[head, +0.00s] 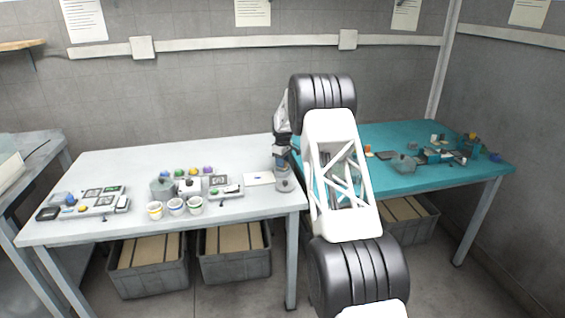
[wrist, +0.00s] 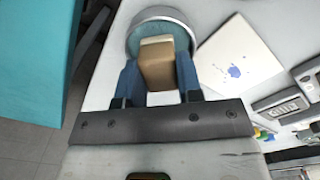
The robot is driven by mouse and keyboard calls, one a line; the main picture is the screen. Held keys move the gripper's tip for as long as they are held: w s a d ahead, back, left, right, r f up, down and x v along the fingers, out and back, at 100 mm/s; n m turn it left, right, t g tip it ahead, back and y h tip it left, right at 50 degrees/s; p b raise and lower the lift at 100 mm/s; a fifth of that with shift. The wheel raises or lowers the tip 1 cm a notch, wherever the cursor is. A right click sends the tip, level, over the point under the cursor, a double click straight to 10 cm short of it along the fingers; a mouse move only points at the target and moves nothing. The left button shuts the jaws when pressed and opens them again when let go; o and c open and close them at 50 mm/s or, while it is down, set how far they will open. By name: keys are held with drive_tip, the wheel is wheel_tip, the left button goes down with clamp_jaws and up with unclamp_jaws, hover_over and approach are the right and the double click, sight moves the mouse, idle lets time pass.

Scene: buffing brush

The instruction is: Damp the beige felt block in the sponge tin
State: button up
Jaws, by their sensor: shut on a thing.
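My gripper (wrist: 157,72) is shut on the beige felt block (wrist: 158,66), with one blue finger on each side of it. The far end of the block overlaps the round grey sponge tin (wrist: 162,13) in the wrist view. Teal sponge (wrist: 180,34) shows inside the tin around the block's end. I cannot tell whether the block touches the sponge. In the head view the tin (head: 284,187) stands near the right edge of the white table, with my gripper (head: 283,170) directly over it. The block is too small to make out there.
A white sheet with blue marks (wrist: 238,66) lies beside the tin. Several cups (head: 176,206) and a grey tray (head: 90,204) stand further left on the white table (head: 235,213). A teal table (head: 440,180) with clutter is at right, beyond a gap.

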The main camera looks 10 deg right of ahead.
drive_tip(key=shift+f, duration=0.5)
idle(1.7)
drive_tip(key=shift+r, duration=0.2)
drive_tip(key=shift+r, duration=3.4)
drive_tip(key=shift+d, duration=0.15)
